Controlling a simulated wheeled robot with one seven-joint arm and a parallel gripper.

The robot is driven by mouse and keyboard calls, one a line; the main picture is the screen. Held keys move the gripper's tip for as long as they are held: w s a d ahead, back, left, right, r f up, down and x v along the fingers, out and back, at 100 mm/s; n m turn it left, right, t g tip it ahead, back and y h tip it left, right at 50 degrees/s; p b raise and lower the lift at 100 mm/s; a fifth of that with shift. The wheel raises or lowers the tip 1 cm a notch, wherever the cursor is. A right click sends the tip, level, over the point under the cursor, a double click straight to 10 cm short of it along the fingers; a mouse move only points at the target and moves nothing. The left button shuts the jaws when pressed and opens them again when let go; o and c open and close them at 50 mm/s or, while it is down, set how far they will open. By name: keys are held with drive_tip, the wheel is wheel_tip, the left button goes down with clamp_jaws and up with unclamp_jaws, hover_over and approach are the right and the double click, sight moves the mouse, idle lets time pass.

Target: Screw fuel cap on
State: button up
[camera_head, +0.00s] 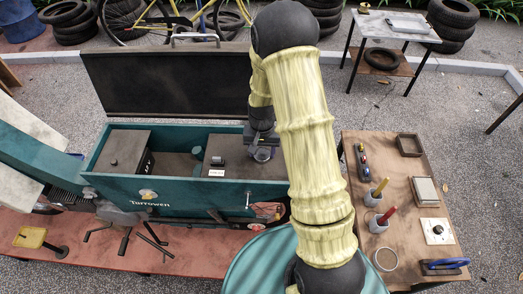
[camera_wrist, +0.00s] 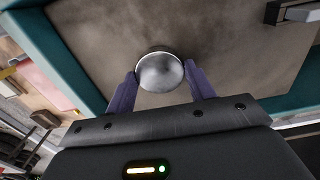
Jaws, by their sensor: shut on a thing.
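The fuel cap (camera_wrist: 160,72) is a round, domed silver piece between the two purple fingers of my gripper (camera_wrist: 158,84) in the wrist view. The fingers are shut on its sides. In the head view my gripper (camera_head: 262,148) points down over the right part of the open teal compressor cart (camera_head: 160,210), at the brown box top (camera_head: 228,150). The cap is over that brown top. The filler opening is hidden, and I cannot tell whether the cap touches it.
The cart's dark lid (camera_head: 165,82) stands open behind. A brown block (camera_head: 120,150) fills the bay's left side. A wooden table (camera_head: 400,215) with screwdrivers in cups, trays and a blue-handled tool stands right. A small table (camera_head: 395,30) stands behind.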

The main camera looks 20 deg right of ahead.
drive_tip(key=m, duration=0.3)
drive_tip(key=shift+r, duration=0.1)
idle(0.3)
drive_tip(key=shift+m+p, duration=0.55)
drive_tip(key=shift+m, duration=1.15)
drive_tip(key=m+p, duration=0.1)
drive_tip(key=m, duration=0.1)
drive_tip(key=shift+m, duration=0.3)
drive_tip(key=shift+c, duration=1.1)
drive_tip(key=shift+m, duration=0.3)
drive_tip(key=shift+c, duration=0.6)
